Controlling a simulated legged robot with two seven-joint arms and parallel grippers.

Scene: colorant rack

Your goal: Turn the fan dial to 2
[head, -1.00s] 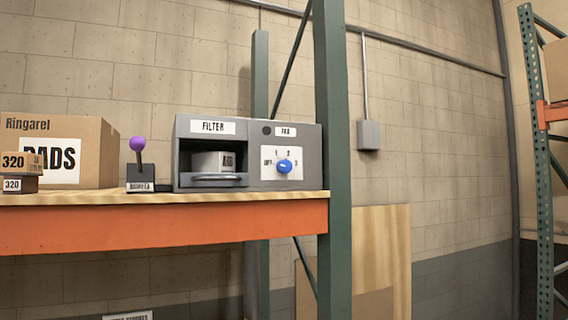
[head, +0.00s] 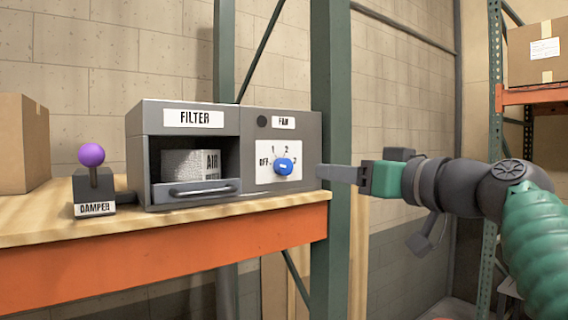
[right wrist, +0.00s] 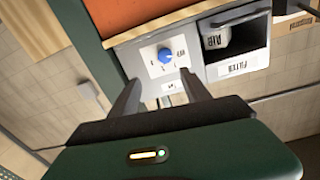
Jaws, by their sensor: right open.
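My left gripper is not in view.
The box's left half is a FILTER bay (head: 187,118) with a handled drawer. A damper lever with a purple ball (head: 91,155) stands left of it. A green rack post (head: 330,60) rises just right of the box. A cardboard box (head: 22,145) sits at far left.

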